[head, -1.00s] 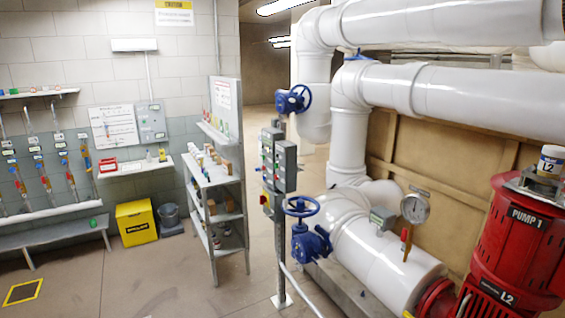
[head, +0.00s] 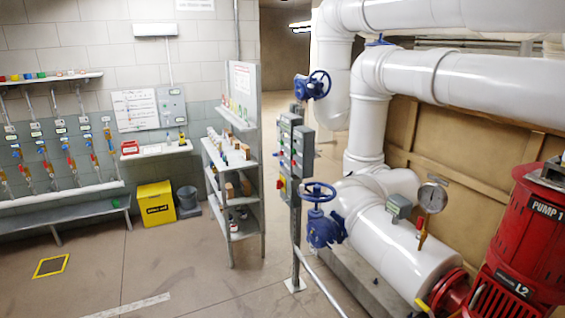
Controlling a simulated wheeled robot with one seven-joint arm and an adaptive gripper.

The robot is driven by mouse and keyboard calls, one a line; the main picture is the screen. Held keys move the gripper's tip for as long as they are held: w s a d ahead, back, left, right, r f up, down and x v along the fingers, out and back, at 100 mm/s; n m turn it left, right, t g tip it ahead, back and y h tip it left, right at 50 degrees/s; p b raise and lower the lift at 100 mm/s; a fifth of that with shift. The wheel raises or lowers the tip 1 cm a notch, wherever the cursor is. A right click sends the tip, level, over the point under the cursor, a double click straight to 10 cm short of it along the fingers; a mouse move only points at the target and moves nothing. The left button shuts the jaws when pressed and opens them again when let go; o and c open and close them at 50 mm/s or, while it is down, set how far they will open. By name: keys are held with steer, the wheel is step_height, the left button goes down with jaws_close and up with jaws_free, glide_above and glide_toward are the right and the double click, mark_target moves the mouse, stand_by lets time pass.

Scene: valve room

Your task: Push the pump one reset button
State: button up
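A grey post in the middle of the head view carries several grey control boxes (head: 303,150). They show small green and red buttons or lights and a yellow patch with red lower on the left. The labels are too small to read, so I cannot tell which button is the pump one reset. The red pump (head: 524,240) marked PUMP 1 stands at the right edge, with an L2 label low on it. My gripper is not in view.
Blue valve wheels (head: 319,192) and white pipes (head: 400,245) stand right of the post. A grey shelf rack (head: 232,205) stands left of it, with a yellow bin (head: 156,204) and dark bucket (head: 187,200) farther left. A low rail runs from the post. Floor at front left is clear.

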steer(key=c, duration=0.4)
